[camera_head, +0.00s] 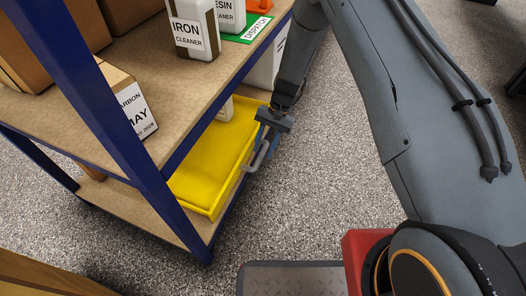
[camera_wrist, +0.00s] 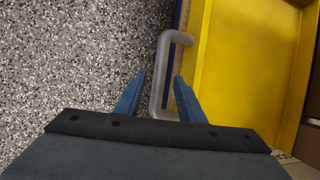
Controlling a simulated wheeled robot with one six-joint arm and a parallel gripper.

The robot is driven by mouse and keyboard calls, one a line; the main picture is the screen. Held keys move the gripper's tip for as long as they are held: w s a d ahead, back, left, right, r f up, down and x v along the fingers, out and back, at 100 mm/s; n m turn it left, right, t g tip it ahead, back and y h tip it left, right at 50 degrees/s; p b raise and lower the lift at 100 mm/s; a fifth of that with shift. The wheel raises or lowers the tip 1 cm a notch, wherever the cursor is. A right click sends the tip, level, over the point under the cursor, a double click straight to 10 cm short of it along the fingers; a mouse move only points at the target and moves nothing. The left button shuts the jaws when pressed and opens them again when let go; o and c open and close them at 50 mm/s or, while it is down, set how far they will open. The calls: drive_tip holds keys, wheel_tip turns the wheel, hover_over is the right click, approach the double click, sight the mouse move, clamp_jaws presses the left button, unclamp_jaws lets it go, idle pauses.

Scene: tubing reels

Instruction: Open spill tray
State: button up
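The yellow spill tray (camera_head: 208,160) sits on the lower shelf of the blue-framed rack, its front wall along the shelf edge. In the wrist view, its yellow floor (camera_wrist: 245,70) fills the right side. A grey bar handle (camera_head: 256,157) stands out from the tray's front. My gripper (camera_head: 268,133) is at the handle, outside the shelf edge. In the wrist view, my gripper (camera_wrist: 159,76) is open, with blue fingers apart and the grey handle (camera_wrist: 159,78) showing between them, closer to the right finger. I cannot tell whether either finger touches it.
The upper shelf (camera_head: 185,105) holds an iron cleaner bottle (camera_head: 193,27), a green dispatch mat (camera_head: 256,30) and cardboard boxes. A blue rack post (camera_head: 105,105) stands left of the tray. Speckled floor (camera_head: 310,180) is clear in front of the tray.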

drive_tip(key=shift+s+a+f, duration=0.2)
drive_tip(key=shift+f, duration=0.45)
clamp_jaws()
